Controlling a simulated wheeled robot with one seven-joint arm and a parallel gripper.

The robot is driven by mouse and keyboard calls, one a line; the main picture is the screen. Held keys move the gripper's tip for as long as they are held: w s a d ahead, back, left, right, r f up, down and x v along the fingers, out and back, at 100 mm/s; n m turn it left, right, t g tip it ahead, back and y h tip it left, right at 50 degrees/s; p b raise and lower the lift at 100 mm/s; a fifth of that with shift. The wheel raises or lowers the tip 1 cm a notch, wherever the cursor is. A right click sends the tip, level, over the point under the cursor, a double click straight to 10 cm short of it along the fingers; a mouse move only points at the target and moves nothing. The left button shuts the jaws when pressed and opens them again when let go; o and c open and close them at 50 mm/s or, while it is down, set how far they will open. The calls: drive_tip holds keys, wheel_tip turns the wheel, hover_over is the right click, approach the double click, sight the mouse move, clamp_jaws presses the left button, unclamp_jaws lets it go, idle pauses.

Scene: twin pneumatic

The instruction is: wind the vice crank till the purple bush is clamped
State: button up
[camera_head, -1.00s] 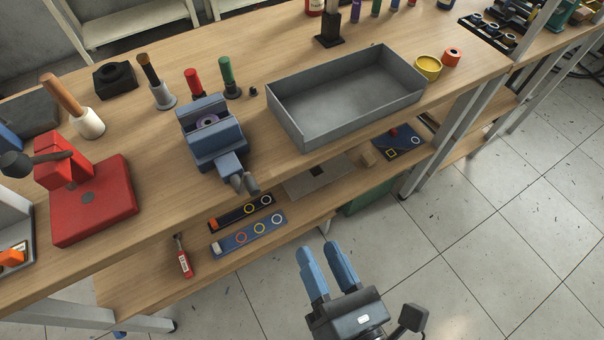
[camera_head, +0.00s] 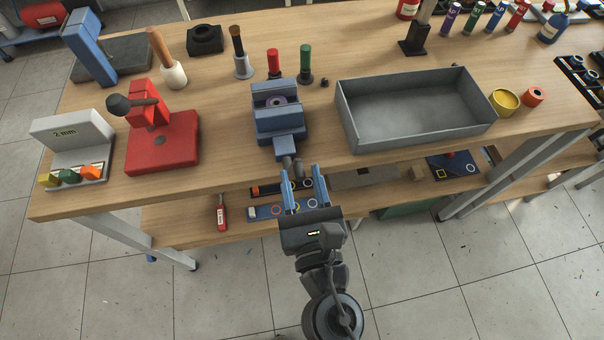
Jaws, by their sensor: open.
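The blue vice (camera_head: 277,115) stands at the front edge of the workbench, with its screw end facing me. The purple bush (camera_head: 275,101) sits between the vice jaws, and only its top ring shows. I cannot tell if the jaws touch it. The dark grey crank (camera_head: 292,168) hangs at the vice's front, just past the bench edge. My gripper (camera_head: 304,172) is open, its two blue fingers pointing at the vice. The fingertips are close to the crank in the picture, the left one overlapping near it. I cannot tell whether they touch.
A grey tray (camera_head: 415,135) lies right of the vice, and a red press (camera_head: 163,140) stands to its left. Red (camera_head: 274,63) and green (camera_head: 305,63) handled tools stand behind it. The lower shelf (camera_head: 190,226) holds gasket boards under my fingers.

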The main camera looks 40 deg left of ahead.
drive_tip(key=shift+w+a, duration=0.1)
drive_tip(key=shift+a, duration=0.05)
clamp_jaws()
idle(0.4)
